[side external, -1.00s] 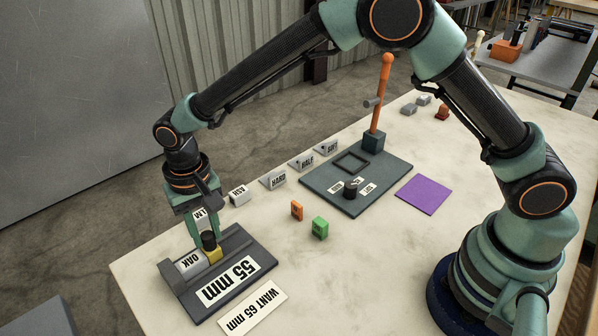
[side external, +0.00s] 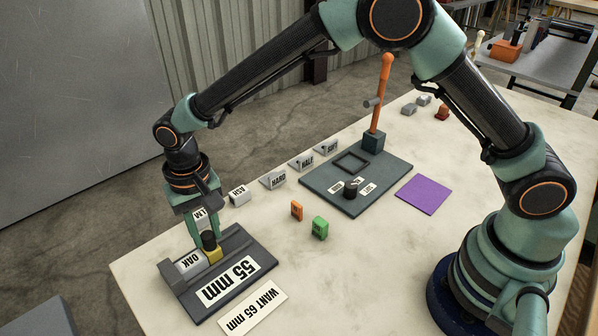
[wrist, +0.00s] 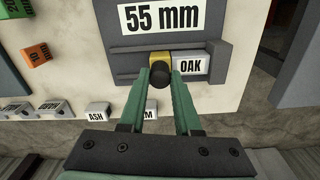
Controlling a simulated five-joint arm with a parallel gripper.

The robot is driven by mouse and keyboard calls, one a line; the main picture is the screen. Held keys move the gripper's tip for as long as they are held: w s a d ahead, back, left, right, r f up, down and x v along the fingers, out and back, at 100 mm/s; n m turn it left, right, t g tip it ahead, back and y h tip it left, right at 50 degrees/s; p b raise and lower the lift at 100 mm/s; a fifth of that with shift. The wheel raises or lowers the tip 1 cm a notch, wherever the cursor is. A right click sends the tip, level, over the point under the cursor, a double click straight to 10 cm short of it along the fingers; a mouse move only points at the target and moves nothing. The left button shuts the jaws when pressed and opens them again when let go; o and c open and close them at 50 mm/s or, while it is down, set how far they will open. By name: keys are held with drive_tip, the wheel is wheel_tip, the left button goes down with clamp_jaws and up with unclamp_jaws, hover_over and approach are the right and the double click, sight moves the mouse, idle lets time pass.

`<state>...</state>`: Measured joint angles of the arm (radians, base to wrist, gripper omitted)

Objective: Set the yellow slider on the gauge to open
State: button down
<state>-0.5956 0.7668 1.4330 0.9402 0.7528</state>
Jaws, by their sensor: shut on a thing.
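The gauge is a dark grey plate (side external: 249,252) at the table's near left corner, with a raised rail and a "55 mm" label (side external: 228,281). The yellow slider (side external: 214,256) with a black knob (side external: 209,240) sits on the gauge, beside a grey block marked OAK (side external: 190,262). In the wrist view the yellow slider (wrist: 159,57) shows left of the OAK block (wrist: 190,66). My gripper (wrist: 159,79) is shut on the black knob, one green finger on each side. In the side view my gripper (side external: 207,238) points down over the gauge, partly hiding the knob.
A "WANT 65 mm" card (side external: 253,307) lies in front of the gauge. Orange (side external: 297,210) and green (side external: 320,228) blocks stand to its right. Labelled blocks, including ASH (side external: 239,195), line the back edge. A plate with an orange lever (side external: 379,105) and a purple square (side external: 423,194) lie farther right.

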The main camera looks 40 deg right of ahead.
drive_tip(key=shift+d+r, duration=0.1)
drive_tip(key=shift+d, duration=1.7)
drive_tip(key=c, duration=0.6)
unclamp_jaws()
drive_tip(key=shift+r, duration=0.1)
wheel_tip(320, 180, up, 12)
